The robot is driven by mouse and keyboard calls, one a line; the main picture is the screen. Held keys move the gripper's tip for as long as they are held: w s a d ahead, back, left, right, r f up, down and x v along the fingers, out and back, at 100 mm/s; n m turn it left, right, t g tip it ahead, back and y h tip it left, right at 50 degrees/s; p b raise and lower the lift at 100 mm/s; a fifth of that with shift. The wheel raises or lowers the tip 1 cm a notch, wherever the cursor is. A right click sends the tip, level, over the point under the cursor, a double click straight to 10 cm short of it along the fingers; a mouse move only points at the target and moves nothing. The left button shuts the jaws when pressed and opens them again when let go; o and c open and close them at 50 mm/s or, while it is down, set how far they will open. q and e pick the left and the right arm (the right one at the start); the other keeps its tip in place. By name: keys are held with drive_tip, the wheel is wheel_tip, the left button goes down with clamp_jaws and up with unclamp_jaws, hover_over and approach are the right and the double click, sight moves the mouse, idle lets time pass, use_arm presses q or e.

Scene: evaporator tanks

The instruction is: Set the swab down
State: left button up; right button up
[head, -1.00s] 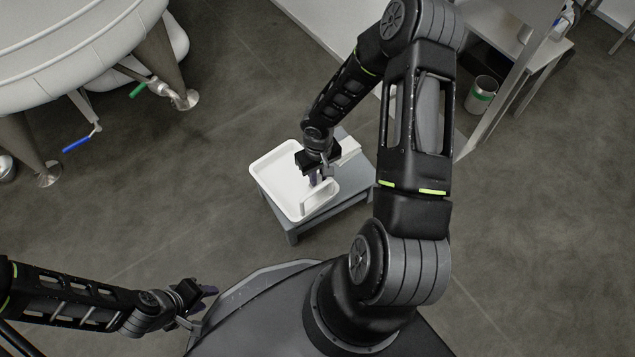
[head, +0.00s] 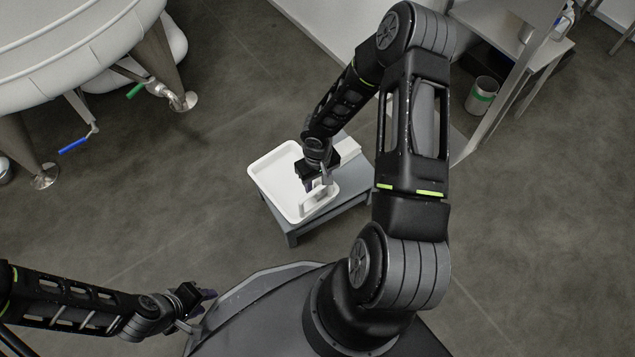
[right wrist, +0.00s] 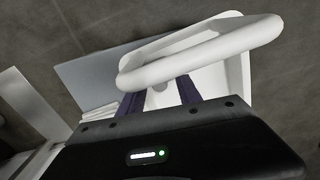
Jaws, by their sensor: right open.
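A white piece with a looped handle (head: 318,196), which may be the swab, is at the near right end of a shallow white tray (head: 262,170). The loop (right wrist: 215,50) crosses the right wrist view close up; I cannot tell whether it belongs to the tray. My right gripper (head: 316,184) points down over the tray beside this loop. Its dark fingers (right wrist: 160,97) are apart and show partly behind the loop, with no object clearly between them. My left gripper (head: 205,297) is at lower left, away from the tray; its opening is unclear.
The tray rests on a low grey stool (head: 345,203), with a white stack (head: 347,148) beside it. A large tank (head: 70,45) with valves stands at upper left. A metal bench (head: 490,75) and a bin (head: 481,95) are at upper right. Floor around the stool is clear.

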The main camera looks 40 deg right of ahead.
sight(318, 183)
wheel_tip(318, 183, up, 12)
drive_tip(key=p, duration=0.5)
idle(0.8)
drive_tip(key=s+a+f+y, duration=0.1)
drive_tip(key=s+a+f, duration=0.1)
drive_tip(key=a, duration=0.6)
drive_tip(key=s+a+f+y, duration=0.1)
drive_tip(key=s+a+f, duration=0.1)
drive_tip(key=s+a, duration=0.3)
drive_tip(key=s+a+f+t+y, duration=0.1)
drive_tip(key=s+a, duration=0.3)
drive_tip(key=a, duration=0.6)
drive_tip(key=shift+a+f+m+y, duration=0.3)
drive_tip(key=shift+f+m+y, duration=0.1)
drive_tip(key=shift+f, duration=0.05)
